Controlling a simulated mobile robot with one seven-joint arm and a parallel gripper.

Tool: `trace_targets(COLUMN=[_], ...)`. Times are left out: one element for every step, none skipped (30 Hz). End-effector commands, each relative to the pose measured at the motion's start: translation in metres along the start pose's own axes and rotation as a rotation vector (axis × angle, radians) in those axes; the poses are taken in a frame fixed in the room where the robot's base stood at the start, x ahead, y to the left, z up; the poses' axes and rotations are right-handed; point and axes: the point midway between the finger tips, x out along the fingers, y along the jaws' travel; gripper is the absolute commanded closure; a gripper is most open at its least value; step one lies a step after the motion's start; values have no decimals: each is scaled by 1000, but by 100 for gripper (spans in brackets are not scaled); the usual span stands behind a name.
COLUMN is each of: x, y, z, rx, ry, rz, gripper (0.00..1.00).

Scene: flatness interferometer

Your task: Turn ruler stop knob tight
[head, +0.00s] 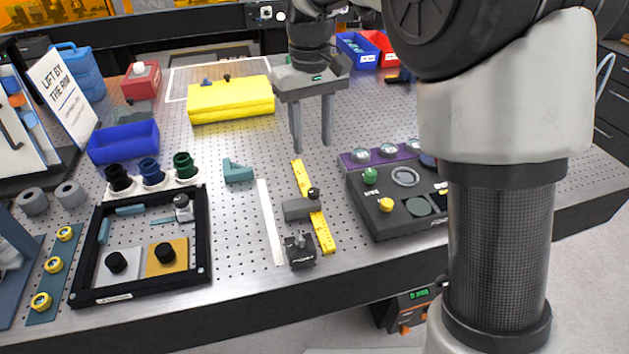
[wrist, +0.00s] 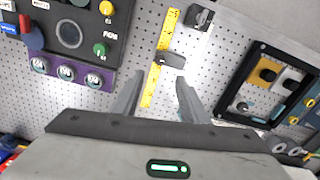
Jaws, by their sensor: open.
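The yellow ruler (head: 323,232) lies on the perforated bench top, and it also shows in the wrist view (wrist: 168,30). A grey slider block (head: 297,209) sits across it, with a small dark knob (head: 314,193) on top. In the wrist view the slider block (wrist: 171,59) is ahead of my fingers, and the knob is hard to make out. A black block with a knob (head: 299,251) stands at the ruler's near end. My gripper (head: 312,147) points down, open and empty, above the bench beyond the ruler's far end. Its fingers also show in the wrist view (wrist: 160,85).
A dark control box (head: 398,206) with coloured knobs stands right of the ruler. A white strip (head: 270,222) and a black frame (head: 201,245) lie to the left. A yellow block (head: 230,100) is behind left. Narrow bare bench surrounds the ruler.

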Motion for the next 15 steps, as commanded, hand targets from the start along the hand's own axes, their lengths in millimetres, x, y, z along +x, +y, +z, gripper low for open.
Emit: trace_targets(x=[14,21,30,36,43,52,58,65,74,80,86,94,100,105,111], y=[0,0,0,0,0,0,0,0,0,0,0,0,0,0,0], z=[1,1,1,1,1,1,1,1,1,1,1,1,1,1,1], rx=[0,0,0,0,0,0,0,0,0,0,0,0,0,0,0], ry=[-5,-5,-6,-4,-5,-4,-4,-4,-5,-4,-4,-4,-4,-3,-3], rz=[-1,-1,-1,-1,-1,-1,-1,-1,-1,-1,-1,-1,-1,-1,-1], gripper=[60,60,60,60,60,60,60,60,60,60,60,60,60,60,60])
